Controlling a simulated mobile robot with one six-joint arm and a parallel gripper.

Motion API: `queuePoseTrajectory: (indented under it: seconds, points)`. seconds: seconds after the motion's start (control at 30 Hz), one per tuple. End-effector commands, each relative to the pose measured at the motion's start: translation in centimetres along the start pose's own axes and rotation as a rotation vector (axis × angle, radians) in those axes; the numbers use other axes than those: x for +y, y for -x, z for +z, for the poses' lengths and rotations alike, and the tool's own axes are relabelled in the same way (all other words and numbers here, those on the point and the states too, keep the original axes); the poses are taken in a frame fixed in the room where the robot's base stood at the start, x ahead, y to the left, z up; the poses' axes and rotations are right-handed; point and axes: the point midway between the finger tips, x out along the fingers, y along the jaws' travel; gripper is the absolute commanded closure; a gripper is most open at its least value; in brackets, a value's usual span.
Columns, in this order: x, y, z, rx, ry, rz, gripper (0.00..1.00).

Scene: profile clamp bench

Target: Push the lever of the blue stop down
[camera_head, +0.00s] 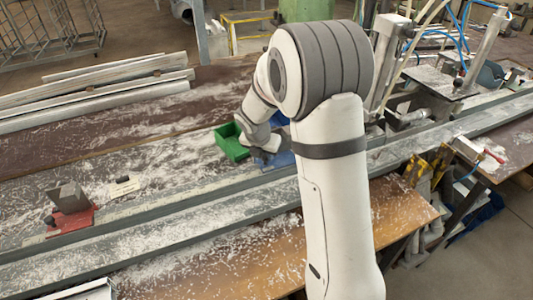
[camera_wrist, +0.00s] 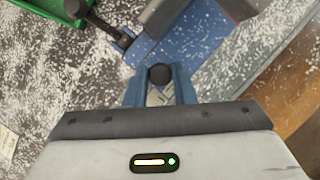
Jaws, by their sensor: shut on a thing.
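The blue stop (camera_head: 281,160) sits on the long metal rail in the head view, partly hidden behind my arm. In the wrist view the blue stop (camera_wrist: 190,35) fills the upper middle, with a dark grey block on it. A black bar with a round end (camera_wrist: 104,26) reaches from its left edge towards the upper left. My gripper (camera_wrist: 160,82) is over the stop's near side, shut on a black ball knob (camera_wrist: 160,74) between its fingers. How this knob joins the stop is hidden. In the head view my gripper (camera_head: 266,150) is at the stop, partly hidden.
A green tray (camera_head: 231,142) stands close to the left of the blue stop; its edge shows in the wrist view (camera_wrist: 48,8). A red stop (camera_head: 70,220) with a grey block is further left on the rail. A clamp machine with hoses (camera_head: 440,82) stands right. White shavings cover the bench.

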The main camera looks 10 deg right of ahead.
Motion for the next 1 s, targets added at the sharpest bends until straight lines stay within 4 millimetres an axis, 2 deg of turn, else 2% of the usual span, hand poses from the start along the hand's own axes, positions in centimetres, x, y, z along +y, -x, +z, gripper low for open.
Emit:
queuePoseTrajectory:
  seconds: [0.7, 0.73, 1.0]
  points:
    - [-0.86, -0.31, 0.92, -0.002, -0.001, 0.002, 1.0]
    - [-0.85, -0.31, 0.92, -0.002, -0.001, 0.002, 0.76]
    - [-0.89, -0.33, 0.88, -0.001, -0.001, 0.001, 0.56]
